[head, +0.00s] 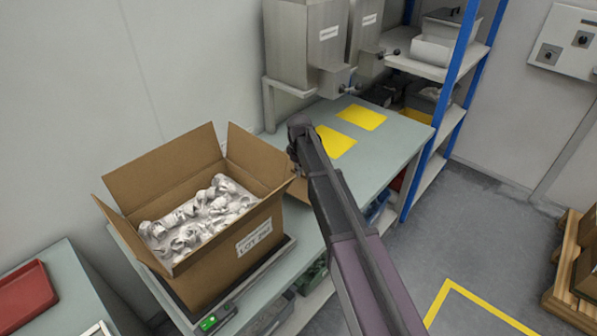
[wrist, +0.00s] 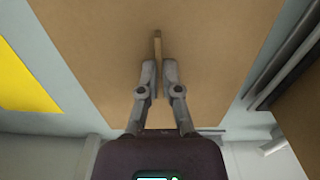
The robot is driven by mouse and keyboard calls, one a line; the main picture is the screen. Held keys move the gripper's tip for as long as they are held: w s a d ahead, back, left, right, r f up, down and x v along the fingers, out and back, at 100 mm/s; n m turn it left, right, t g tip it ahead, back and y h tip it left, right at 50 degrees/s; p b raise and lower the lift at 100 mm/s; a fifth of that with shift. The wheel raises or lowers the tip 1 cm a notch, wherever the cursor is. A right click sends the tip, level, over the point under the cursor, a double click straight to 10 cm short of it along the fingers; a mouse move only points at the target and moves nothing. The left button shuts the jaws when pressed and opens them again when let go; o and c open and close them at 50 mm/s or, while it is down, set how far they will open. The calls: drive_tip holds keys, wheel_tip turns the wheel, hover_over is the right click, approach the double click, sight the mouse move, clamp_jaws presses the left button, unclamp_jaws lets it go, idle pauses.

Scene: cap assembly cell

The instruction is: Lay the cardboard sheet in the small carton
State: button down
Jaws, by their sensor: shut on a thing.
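The small carton (head: 232,246) stands open on the left of the bench in the head view, flaps up, with white parts inside up to near the rim. The brown cardboard sheet (wrist: 215,50) fills much of the wrist view, flat below my gripper. In the head view only a piece of the sheet (head: 298,190) shows, just right of the carton; my arm hides the rest. My gripper (wrist: 158,70) is shut on the small upright tab of the sheet. I cannot tell whether the sheet touches the bench. In the head view my fingertips are hidden.
The carton stands on a scale with a green display (head: 208,323). Two yellow mats (head: 361,117) lie on the bench (head: 390,145), beneath steel hoppers (head: 305,45). A blue-post shelf (head: 452,90) stands at right, and a red tray (head: 24,296) lies at far left.

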drive_tip(key=shift+r, duration=0.35)
wheel_tip(320, 180, up, 31)
drive_tip(key=n+p, duration=0.6)
drive_tip(key=p, duration=2.5)
